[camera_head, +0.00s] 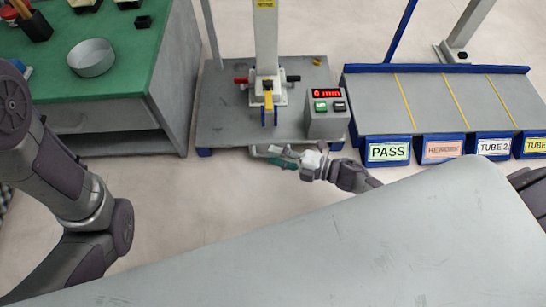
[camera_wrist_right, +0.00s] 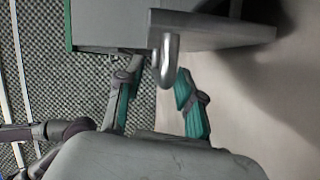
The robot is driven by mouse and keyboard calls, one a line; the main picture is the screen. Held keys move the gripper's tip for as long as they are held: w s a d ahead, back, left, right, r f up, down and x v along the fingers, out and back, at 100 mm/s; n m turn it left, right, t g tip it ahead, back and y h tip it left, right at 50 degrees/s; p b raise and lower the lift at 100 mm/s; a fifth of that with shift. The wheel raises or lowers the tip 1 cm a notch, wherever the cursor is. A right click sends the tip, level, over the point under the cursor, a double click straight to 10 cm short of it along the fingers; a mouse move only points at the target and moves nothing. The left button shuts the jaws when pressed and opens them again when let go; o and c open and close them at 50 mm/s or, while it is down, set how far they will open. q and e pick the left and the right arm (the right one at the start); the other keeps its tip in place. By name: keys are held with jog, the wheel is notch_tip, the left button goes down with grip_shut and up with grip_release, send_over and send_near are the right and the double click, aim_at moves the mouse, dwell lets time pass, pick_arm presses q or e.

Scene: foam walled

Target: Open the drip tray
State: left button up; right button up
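The drip tray's body cannot be made out for certain. A rounded grey metal bar, apparently its handle (camera_head: 262,151), runs along the front of the press stand (camera_head: 222,115), low down. In the right wrist view this handle (camera_wrist_right: 166,62) comes toward me end-on. My right gripper (camera_head: 287,158) is at the handle in the head view. Its green-padded fingers (camera_wrist_right: 158,98) are spread on either side of the handle, with a visible gap on the left; contact on the right is unclear. My left arm shows at the left, but its gripper is out of sight.
A control box (camera_head: 327,115) with a red display stands on the press stand's right. Right of it is a sorting rack (camera_head: 425,105) with labelled fronts. A green-topped bench (camera_head: 130,80) with a round dish (camera_head: 91,58) is at left. Pale floor lies between.

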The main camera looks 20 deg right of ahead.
jog(key=shift+w+a, duration=0.4)
jog(key=shift+a, duration=0.15)
grip_shut()
